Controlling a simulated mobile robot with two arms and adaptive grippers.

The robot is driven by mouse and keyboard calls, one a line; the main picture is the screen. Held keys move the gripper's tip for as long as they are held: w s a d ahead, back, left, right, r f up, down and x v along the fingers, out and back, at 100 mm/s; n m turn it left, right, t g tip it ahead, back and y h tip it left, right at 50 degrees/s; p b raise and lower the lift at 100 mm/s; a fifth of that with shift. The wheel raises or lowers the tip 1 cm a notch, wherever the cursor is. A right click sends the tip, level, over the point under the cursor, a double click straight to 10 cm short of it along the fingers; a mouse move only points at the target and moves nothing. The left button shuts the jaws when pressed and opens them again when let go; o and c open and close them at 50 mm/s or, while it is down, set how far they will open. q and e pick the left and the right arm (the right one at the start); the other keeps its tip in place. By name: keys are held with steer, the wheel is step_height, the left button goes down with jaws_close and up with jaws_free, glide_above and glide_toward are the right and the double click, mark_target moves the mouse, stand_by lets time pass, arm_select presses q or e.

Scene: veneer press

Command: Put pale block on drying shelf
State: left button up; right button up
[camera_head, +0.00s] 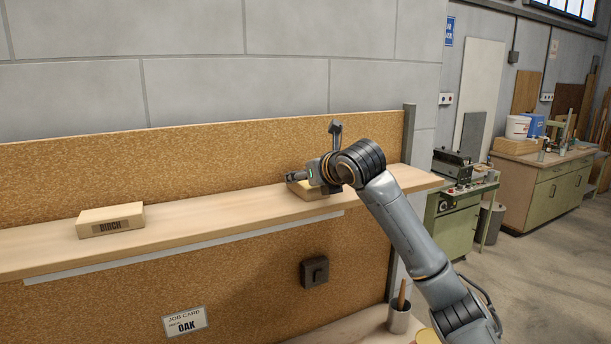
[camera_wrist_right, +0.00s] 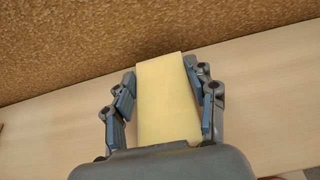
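A pale block (camera_head: 312,193) lies at the right part of the wooden shelf (camera_head: 225,212), partly hidden by my right gripper (camera_head: 308,176). In the right wrist view the pale block (camera_wrist_right: 165,95) sits between the two fingers of my right gripper (camera_wrist_right: 160,80). A gap shows between the left finger and the block, while the right finger is close along its other side; touch there cannot be told. The fingers look open around it. My left gripper is out of view.
A block marked BIRCH (camera_head: 110,220) lies farther left on the shelf, with free shelf between. A cork-like board (camera_head: 200,155) stands behind. A job card reading OAK (camera_head: 185,321) and a dark switch box (camera_head: 314,271) are below. A metal cup (camera_head: 399,318) stands lower right.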

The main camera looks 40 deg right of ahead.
steer(key=o, duration=0.3)
steer(key=shift+o, duration=0.2)
steer(key=shift+r, duration=0.1)
steer(key=b+v, duration=0.3)
steer(key=v, duration=0.9)
steer(key=shift+b, duration=0.35)
steer(key=shift+a, duration=0.1)
